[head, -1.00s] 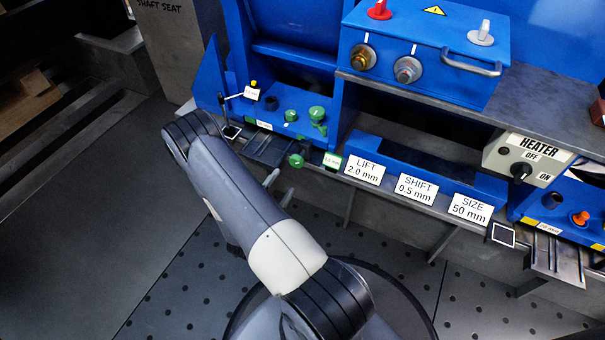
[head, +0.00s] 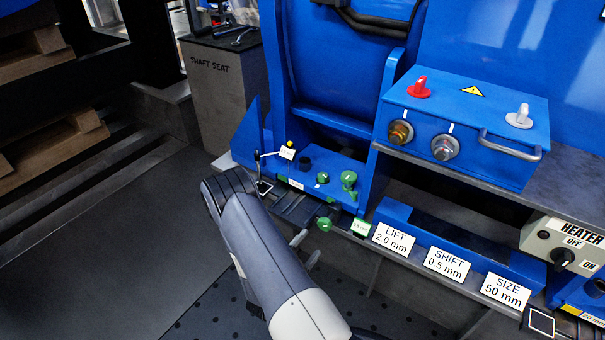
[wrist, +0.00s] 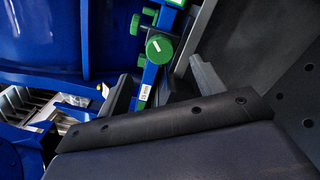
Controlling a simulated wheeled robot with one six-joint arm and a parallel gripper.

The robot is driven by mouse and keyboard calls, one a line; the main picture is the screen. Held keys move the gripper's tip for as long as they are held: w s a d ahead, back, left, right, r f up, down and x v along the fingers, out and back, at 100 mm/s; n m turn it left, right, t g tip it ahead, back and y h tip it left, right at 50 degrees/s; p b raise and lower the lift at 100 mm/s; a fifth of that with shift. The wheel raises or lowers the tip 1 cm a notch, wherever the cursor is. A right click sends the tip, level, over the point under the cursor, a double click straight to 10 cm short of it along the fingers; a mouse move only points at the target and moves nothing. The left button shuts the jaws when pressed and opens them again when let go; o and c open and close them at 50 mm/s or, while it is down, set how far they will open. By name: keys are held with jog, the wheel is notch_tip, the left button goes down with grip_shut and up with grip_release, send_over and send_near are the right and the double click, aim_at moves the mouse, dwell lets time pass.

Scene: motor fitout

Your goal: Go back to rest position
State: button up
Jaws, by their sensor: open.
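My arm (head: 265,255) reaches up from the bottom of the head view. My gripper's two grey fingertips (head: 306,249) show at the arm's right side, below the blue machine's front edge. In the wrist view my gripper (wrist: 163,82) is open, with its fingers apart and nothing between them. Beyond the fingers are a green round knob (wrist: 159,48) and a small white label (wrist: 145,92) on the blue fixture. The fingers look apart from the knob, though the exact distance cannot be told. Most of the gripper body is hidden in the head view.
A SHAFT SEAT pedestal (head: 222,90) stands behind. Open dark floor (head: 110,240) lies left of the arm.

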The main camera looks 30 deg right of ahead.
aim_at(324, 227)
jog(key=b+x, duration=0.2)
jog(key=x, duration=0.7)
jog(key=shift+w+d, duration=0.15)
jog(key=shift+d, duration=0.2)
jog(key=shift+w+d+b, duration=0.15)
jog(key=shift+d+b, duration=0.15)
jog(key=shift+d, duration=0.05)
jog(key=shift+r, duration=0.1)
